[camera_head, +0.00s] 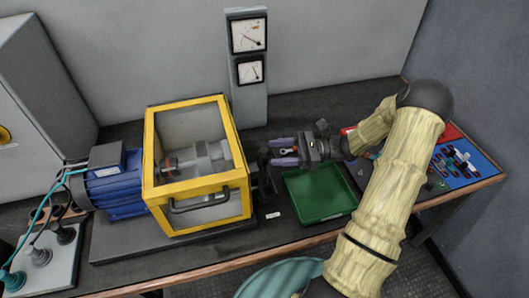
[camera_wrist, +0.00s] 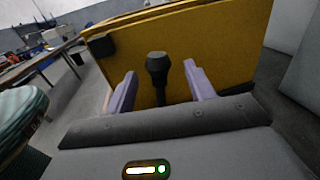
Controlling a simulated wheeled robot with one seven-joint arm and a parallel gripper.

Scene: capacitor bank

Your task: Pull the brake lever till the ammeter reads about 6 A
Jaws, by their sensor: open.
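The brake lever (camera_wrist: 158,70), a black knob on a thin stem, stands between my gripper's two lilac fingers in the wrist view, with a gap on each side. My gripper (camera_head: 274,152) is open, its fingers pointing left beside the guarded machine in the head view. There the lever is hard to separate from the dark parts by the fingertips. Two white-faced dial meters sit on a grey post: an upper one (camera_head: 249,35) and a lower one (camera_head: 250,71). Both needles point toward the lower right. Their print is too small to tell which is the ammeter or its reading.
A yellow-framed guard box (camera_head: 197,187) covers the machine and stands close to my gripper. A blue motor (camera_head: 113,185) adjoins it on the left. A green tray (camera_head: 326,218) lies below my gripper. A blue board (camera_head: 466,162) with small parts is at right.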

